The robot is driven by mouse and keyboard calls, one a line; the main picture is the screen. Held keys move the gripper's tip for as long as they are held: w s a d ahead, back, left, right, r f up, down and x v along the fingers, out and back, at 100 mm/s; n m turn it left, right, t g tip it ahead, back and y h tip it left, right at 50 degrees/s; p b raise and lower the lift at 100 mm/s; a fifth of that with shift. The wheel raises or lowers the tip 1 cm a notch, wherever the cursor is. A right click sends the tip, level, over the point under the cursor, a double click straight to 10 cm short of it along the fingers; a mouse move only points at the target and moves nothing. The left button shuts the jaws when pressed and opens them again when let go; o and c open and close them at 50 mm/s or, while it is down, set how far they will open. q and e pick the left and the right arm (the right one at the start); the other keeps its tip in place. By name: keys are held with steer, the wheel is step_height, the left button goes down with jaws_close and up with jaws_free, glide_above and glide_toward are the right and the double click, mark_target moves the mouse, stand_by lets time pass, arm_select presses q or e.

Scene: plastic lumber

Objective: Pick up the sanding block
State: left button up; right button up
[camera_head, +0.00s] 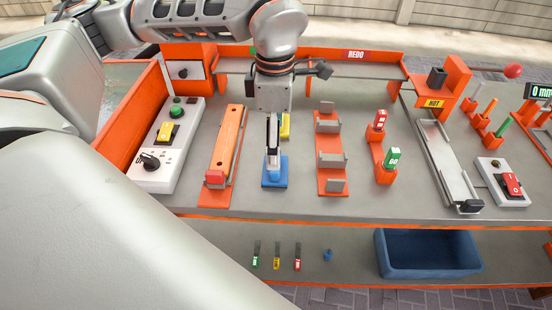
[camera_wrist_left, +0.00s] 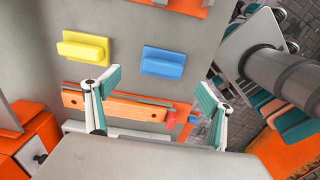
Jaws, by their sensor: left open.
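Two sanding blocks with raised grips lie on the grey bench top: a blue sanding block (camera_head: 276,183) and a yellow sanding block (camera_head: 286,122) farther back. In the left wrist view the blue block (camera_wrist_left: 163,63) and the yellow block (camera_wrist_left: 83,48) both lie beyond the fingertips, with nothing between the fingers. My left gripper (camera_head: 273,150) points down, and in the head view its fingers overlap the blue block. In the wrist view the left gripper (camera_wrist_left: 157,88) is open and empty. I cannot tell its exact height.
An orange board (camera_head: 226,140) in a holder and a switch panel (camera_head: 172,150) are left of the gripper. An orange rack with grey brackets (camera_head: 331,158) stands close to its right. A blue bin (camera_head: 428,252) sits on the lower shelf.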

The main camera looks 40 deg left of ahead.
arm_select(q)
steer(key=shift+s+d+f, duration=0.1)
steer(key=shift+s+f, duration=0.1)
steer(key=shift+f, duration=1.35)
step_height(320, 180, down, 4)
steer(key=shift+f, duration=0.1)
steer(key=c, duration=1.3)
